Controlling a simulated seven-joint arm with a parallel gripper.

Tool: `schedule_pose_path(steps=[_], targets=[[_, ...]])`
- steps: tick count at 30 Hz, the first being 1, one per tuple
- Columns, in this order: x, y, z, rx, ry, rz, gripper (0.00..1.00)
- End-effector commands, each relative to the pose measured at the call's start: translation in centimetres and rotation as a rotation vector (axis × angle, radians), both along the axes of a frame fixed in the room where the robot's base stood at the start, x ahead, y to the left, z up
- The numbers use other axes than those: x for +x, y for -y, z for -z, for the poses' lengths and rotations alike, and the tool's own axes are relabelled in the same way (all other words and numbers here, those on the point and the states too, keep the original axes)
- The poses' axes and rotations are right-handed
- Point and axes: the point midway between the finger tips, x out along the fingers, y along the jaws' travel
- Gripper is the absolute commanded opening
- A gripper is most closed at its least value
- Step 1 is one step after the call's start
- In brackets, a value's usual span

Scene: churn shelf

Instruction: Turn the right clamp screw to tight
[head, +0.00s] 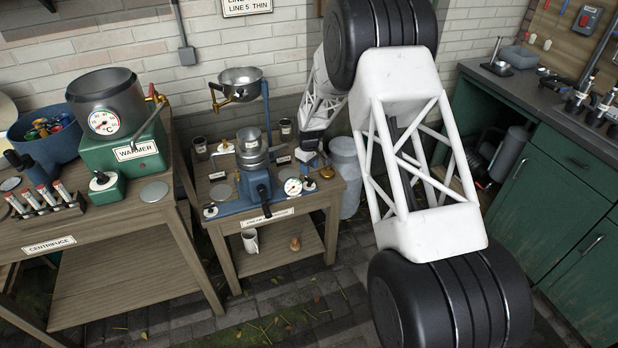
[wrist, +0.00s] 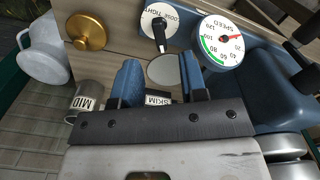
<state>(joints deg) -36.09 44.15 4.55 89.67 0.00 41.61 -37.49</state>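The right clamp screw (wrist: 157,24) is a black lever on a round white dial in the wrist view. The dial's lettering appears upside down, and its LOOSE and TIGHT words are small. The lever points down toward my gripper in that picture. In the head view the screw (head: 310,186) is small, between the gauge and a brass knob on the separator table. My gripper (wrist: 160,72) has two blue fingers spread apart with nothing held between them. The dial lies beyond the fingertips, apart from them. In the head view my gripper (head: 312,160) hangs over the table's right end.
A SPEED gauge (wrist: 219,42) sits right of the dial, and a brass knob (wrist: 86,31) left of it. A MID cup (wrist: 88,97) and a SKIM label (wrist: 158,100) are near the fingers.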

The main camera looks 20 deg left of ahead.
Motion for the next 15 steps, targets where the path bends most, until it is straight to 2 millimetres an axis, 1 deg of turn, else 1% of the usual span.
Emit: schedule_pose_path(steps=[1,9,15], targets=[[0.0,0.0,0.7,-0.001,-0.001,0.0,0.39],[0.0,0.0,3.7,-0.001,-0.001,0.0,0.39],[0.0,0.0,5.1,-0.001,-0.001,0.0,0.39]])
